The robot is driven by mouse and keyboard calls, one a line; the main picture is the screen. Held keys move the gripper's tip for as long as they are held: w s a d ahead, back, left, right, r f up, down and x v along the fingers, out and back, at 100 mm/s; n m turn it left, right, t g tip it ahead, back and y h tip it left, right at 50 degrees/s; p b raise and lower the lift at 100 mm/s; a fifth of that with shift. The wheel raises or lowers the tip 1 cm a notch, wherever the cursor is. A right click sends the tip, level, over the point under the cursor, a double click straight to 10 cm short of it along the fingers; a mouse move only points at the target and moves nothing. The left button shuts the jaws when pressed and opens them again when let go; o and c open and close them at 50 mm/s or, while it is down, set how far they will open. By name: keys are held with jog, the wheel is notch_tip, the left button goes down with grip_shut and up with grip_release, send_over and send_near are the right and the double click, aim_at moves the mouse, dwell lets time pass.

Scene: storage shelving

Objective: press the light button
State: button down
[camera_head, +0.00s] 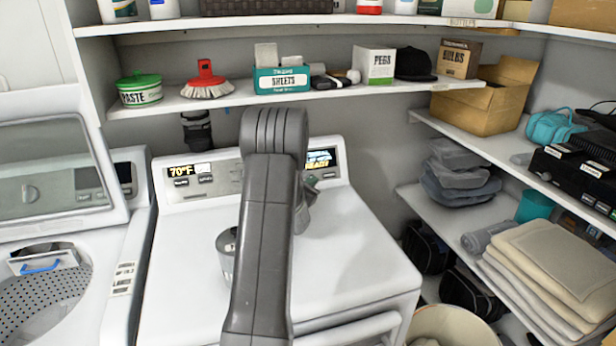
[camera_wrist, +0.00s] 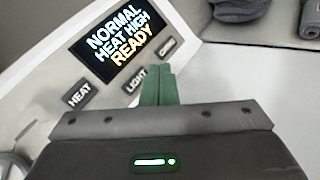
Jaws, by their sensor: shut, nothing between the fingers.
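The light button (camera_wrist: 134,80), a dark key marked LIGHT, sits on the white dryer's control panel, below the display (camera_wrist: 125,42) reading "NORMAL HEAT HIGH READY". My gripper (camera_wrist: 158,74) has its green fingers closed together with nothing between them. In the wrist view the fingertips appear just right of the light button; I cannot tell whether they touch the panel. In the head view my arm covers the middle of the panel, and only a bit of the gripper (camera_head: 312,182) shows beside the right display (camera_head: 320,158).
A HEAT button (camera_wrist: 78,95) lies left of the light button, and another key (camera_wrist: 167,46) lies to its upper right. A shelf (camera_head: 222,99) with several items hangs above the dryer (camera_head: 370,270). A washer (camera_head: 110,225) stands left; shelves with towels (camera_head: 550,262) are on the right.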

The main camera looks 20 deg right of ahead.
jog(key=shift+w+f+b, duration=0.2)
jog(key=shift+w+f, duration=0.15)
jog(key=shift+w, duration=0.2)
jog(key=shift+w+f+b, duration=0.15)
jog(key=shift+w+f, duration=0.2)
jog(key=shift+w, duration=0.2)
jog(key=shift+w+d+f+b, duration=0.1)
jog(key=shift+w+f+b, duration=0.1)
jog(key=shift+w, duration=0.25)
jog(key=shift+w+f+b, duration=0.1)
jog(key=shift+w+b, duration=0.1)
jog(key=shift+w, duration=0.2)
jog(key=shift+r, duration=0.1)
jog(key=shift+w+f+b, duration=0.15)
jog(key=shift+f+b, duration=0.05)
jog(key=shift+b, duration=0.25)
jog(key=shift+w, duration=0.15)
jog(key=shift+b, duration=0.3)
